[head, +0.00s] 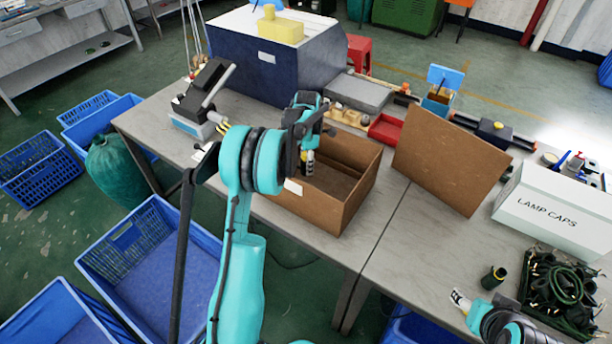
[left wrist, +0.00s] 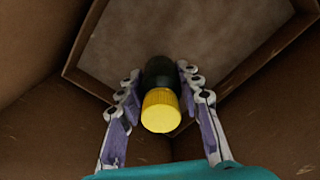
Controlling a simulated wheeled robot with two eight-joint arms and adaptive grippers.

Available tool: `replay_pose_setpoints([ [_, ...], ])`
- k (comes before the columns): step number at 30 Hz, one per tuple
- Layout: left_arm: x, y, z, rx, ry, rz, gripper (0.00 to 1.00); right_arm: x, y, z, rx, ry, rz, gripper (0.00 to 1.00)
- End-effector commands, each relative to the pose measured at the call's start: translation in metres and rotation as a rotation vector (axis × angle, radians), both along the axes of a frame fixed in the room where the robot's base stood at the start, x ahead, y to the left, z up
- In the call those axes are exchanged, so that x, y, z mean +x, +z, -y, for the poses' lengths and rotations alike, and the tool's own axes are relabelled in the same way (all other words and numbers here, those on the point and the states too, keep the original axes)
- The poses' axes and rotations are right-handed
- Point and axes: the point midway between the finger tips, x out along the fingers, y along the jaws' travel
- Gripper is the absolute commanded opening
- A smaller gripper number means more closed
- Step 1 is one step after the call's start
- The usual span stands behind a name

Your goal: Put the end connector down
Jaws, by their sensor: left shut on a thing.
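In the head view my left gripper (head: 308,158) hangs over the open cardboard box (head: 345,212) from above, fingers pointing down. The left wrist view shows the box's brown walls around the gripper and its floor (left wrist: 195,35) beyond the connector. I cannot tell whether the connector touches the floor. My right gripper (head: 460,299) is at the lower right of the head view; its finger opening is unclear.
A brown board (head: 450,165) stands right of the box. A white LAMP CAPS box (head: 550,212) and a black tray of green-and-black parts (head: 562,290) are at the right. A small dark cylinder (head: 494,278) stands by the tray. A dark-blue machine (head: 270,60) is behind.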

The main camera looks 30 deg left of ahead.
Motion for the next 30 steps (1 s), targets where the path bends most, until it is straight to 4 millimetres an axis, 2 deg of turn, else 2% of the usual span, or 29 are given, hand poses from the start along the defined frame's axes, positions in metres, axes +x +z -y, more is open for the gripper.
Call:
replay_pose_setpoints([
  [5, -0.001, -0.01, -0.006, 0.0, -0.001, 0.0, 0.06, 0.0, -0.005, 0.0, 0.0, 0.0, 0.0, 0.54],
  [12, -0.001, -0.044, -0.005, 0.0, -0.001, 0.0, 0.06, 0.0, -0.021, 0.0, 0.0, 0.0, 0.0, 0.54],
  [23, -0.001, -0.046, -0.005, 0.0, -0.001, 0.0, 0.06, 0.0, -0.022, 0.0, 0.0, 0.0, 0.0, 0.54],
  [24, -0.001, -0.046, -0.005, 0.0, -0.001, 0.0, 0.4, 0.0, -0.022, 0.0, 0.0, 0.0, 0.0, 0.54],
  [26, -0.001, -0.046, -0.005, 0.0, -0.001, 0.0, 0.56, 0.0, -0.021, 0.0, 0.0, 0.0, 0.0, 0.54],
  [30, -0.001, -0.046, -0.005, 0.0, -0.001, 0.0, 0.56, 0.0, -0.021, 0.0, 0.0, 0.0, 0.0, 0.54],
])
